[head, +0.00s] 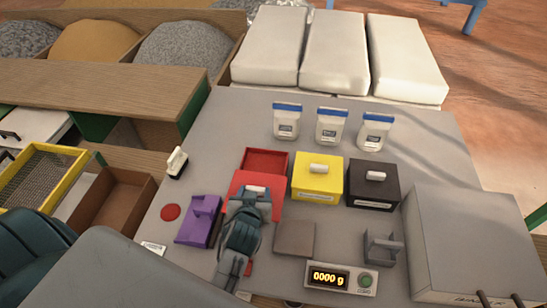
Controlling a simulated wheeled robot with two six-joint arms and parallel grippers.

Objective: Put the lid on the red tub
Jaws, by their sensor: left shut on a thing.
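The red tub (266,160) stands open on the grey table, left of the yellow tub. Its inside shows at the back, and its front part is hidden. The red lid (241,179) is at the tub's front edge, with its pale handle (257,189) between my left gripper's fingers. My left gripper (254,194) is shut on the lid's handle. The gripper covers much of the lid, and I cannot tell whether the lid touches the tub. My right gripper is not in view.
A yellow tub (318,171) and a black tub (374,176), both lidded, stand to the right. A purple block-like tool (199,221) is at left. A grey plate (294,239), a scale display (341,279) and a grey box (474,240) are nearer. Three blue-capped jars (332,127) stand behind.

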